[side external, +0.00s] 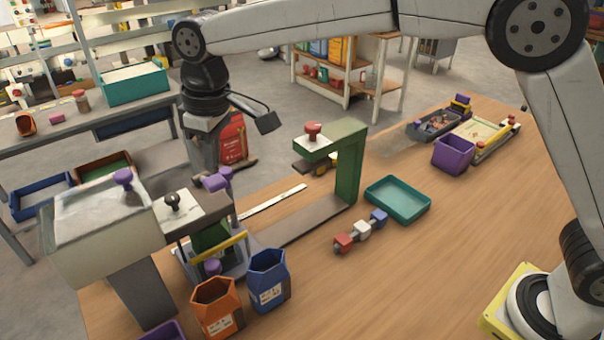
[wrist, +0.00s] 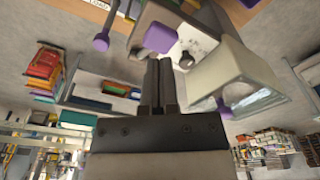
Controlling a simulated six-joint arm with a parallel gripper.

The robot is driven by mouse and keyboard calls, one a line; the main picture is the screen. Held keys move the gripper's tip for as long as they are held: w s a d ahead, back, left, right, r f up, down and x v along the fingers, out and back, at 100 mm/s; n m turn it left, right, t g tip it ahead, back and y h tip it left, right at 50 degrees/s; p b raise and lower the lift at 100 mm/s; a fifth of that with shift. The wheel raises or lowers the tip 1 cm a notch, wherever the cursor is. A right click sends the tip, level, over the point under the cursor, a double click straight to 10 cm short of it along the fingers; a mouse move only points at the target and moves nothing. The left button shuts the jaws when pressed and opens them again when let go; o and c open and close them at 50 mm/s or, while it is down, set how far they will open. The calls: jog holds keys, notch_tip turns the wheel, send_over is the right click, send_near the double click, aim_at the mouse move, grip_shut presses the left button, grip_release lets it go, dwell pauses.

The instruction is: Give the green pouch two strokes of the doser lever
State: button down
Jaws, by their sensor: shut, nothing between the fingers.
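The green pouch (side external: 209,236) stands under the doser's spout, in a frame with a yellow bar; the machine hides part of it. The doser has a pale hopper (side external: 105,222), also in the wrist view (wrist: 235,72). A purple lever handle (side external: 217,181) sticks out at its side; a purple handle also shows just beyond my fingertips in the wrist view (wrist: 160,38). My gripper (side external: 207,172) points down beside the handle; its fingers (wrist: 159,62) are shut and empty. I cannot tell whether they touch the handle.
Orange (side external: 218,310) and blue (side external: 268,280) pouches stand in front of the doser.

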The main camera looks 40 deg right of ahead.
aim_at(217, 179)
jog(key=shift+w+f, duration=0.1)
jog(key=shift+f, duration=1.15)
jog(key=shift+f, duration=1.65)
jog(key=shift+s+d+r, duration=0.25)
jog(key=shift+s+d, duration=0.2)
jog(key=shift+s, duration=0.2)
jog(key=shift+s+d+r, duration=0.25)
jog(key=shift+s+d, duration=0.15)
jog(key=shift+s, duration=0.2)
jog(key=shift+r, duration=0.1)
notch_tip(217, 179, up, 8)
jog(key=shift+s+d, duration=0.25)
jog(key=shift+s, duration=0.05)
